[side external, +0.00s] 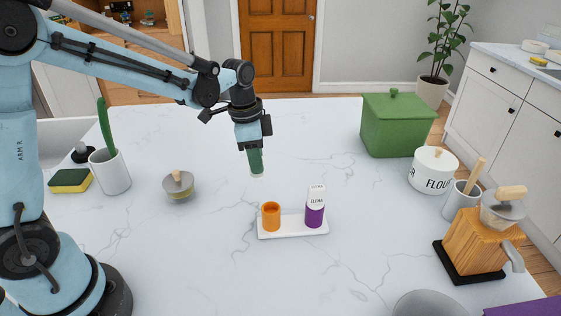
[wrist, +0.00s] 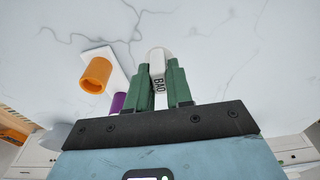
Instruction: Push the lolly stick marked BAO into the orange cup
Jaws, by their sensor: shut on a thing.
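In the wrist view, my gripper (wrist: 161,88) is shut on the white lolly stick (wrist: 158,68) marked BAO. The stick's rounded end sticks out past the fingertips. In the side view the fingers hide most of it. The orange cup (side external: 271,217) stands upright at the left of a white tray (side external: 292,229). It also shows in the wrist view (wrist: 96,75), left of the fingers and apart from the stick.
A purple cup (side external: 314,216) on the tray's right holds a white stick (side external: 316,196) whose lettering looks like ELENA. A green canister (side external: 395,124) and a flour jar (side external: 434,171) stand right. The table between gripper and tray is clear.

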